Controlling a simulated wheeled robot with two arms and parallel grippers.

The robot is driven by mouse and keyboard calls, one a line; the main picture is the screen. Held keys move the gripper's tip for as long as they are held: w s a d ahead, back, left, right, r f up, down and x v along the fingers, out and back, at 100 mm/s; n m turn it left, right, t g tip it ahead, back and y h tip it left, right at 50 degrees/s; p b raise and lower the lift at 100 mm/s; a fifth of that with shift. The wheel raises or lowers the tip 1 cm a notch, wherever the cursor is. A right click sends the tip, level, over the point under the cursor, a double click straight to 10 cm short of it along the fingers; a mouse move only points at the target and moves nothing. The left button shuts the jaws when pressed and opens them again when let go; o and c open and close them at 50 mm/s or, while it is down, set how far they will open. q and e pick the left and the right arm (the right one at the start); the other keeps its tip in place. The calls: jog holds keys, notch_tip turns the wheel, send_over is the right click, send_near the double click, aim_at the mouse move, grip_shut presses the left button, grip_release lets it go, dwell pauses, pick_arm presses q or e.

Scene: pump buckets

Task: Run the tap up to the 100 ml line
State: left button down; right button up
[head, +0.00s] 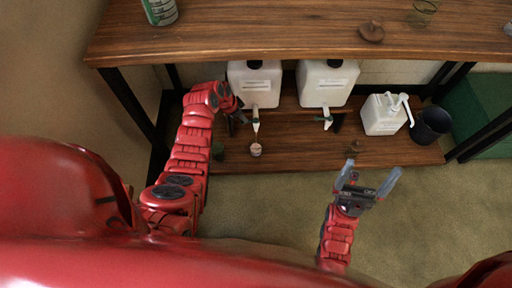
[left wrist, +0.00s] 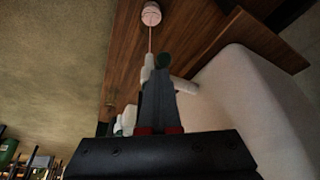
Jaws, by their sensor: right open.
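Two white canisters with taps stand on the lower shelf: a left one (head: 254,88) and a right one (head: 325,84). The left canister's tap (head: 256,122) points down over a small pale cup (head: 256,149). In the left wrist view a thin stream runs from the tap (left wrist: 148,68) to the cup (left wrist: 151,14). The cup's lines and level are too small to read. My right gripper (head: 370,181) is open and empty before the shelf.
A white pump bottle (head: 383,115) and a dark bucket (head: 431,125) stand at the shelf's right. The tabletop (head: 260,30) overhangs the shelf.

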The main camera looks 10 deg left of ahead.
pick_arm(q)
jog(key=shift+r, duration=0.45)
jog(key=shift+w+r, duration=0.15)
jog(key=shift+r, duration=0.35)
notch_tip(320, 180, up, 3)
jog(key=shift+r+p, duration=0.15)
jog(key=shift+p, duration=0.85)
